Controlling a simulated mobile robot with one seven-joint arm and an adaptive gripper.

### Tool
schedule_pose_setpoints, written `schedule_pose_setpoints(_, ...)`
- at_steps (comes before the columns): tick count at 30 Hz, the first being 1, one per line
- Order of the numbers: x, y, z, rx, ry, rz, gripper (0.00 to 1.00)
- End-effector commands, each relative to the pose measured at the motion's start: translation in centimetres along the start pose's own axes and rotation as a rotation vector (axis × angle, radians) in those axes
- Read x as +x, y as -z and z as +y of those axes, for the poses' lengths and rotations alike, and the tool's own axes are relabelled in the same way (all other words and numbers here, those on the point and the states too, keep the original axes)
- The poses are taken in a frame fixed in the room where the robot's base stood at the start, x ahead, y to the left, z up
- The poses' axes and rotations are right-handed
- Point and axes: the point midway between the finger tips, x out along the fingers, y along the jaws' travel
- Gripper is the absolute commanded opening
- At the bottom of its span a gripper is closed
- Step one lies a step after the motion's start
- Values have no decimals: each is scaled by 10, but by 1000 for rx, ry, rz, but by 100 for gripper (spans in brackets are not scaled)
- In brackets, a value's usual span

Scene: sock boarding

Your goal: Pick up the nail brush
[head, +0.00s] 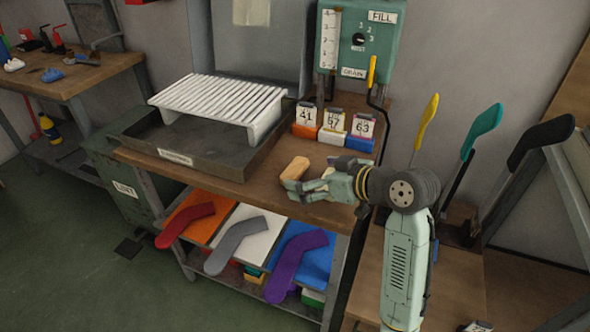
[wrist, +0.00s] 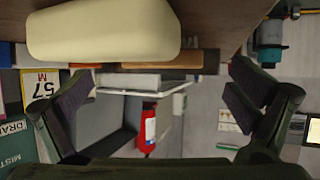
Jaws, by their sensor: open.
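The nail brush (head: 296,168) is a small tan, rounded block on the wooden bench top, near its front right part. My gripper (head: 308,188) is open, low over the bench beside the brush, with its fingers pointing left towards it. In the wrist view the brush (wrist: 104,29) is a large cream block at the top edge, left of the middle. The open fingers (wrist: 165,95) show below it with nothing held between them. I cannot tell whether a finger touches the brush.
Three numbered cards (head: 334,125) on coloured blocks stand behind the brush. A white slatted rack (head: 218,98) sits over a dark tray (head: 190,150) to the left. Yellow, teal and black upright boards (head: 480,132) stand at right. Sock shapes (head: 238,245) lie on the lower shelf.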

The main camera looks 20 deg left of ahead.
Motion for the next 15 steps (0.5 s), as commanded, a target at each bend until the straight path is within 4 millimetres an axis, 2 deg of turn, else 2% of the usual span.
schedule_pose_setpoints(3, 18, 6, -2, 2, 4, -2, 100)
schedule_pose_setpoints(7, 36, 5, -2, 1, 3, -1, 100)
schedule_pose_setpoints(15, 43, 4, -2, 0, 0, 0, 100)
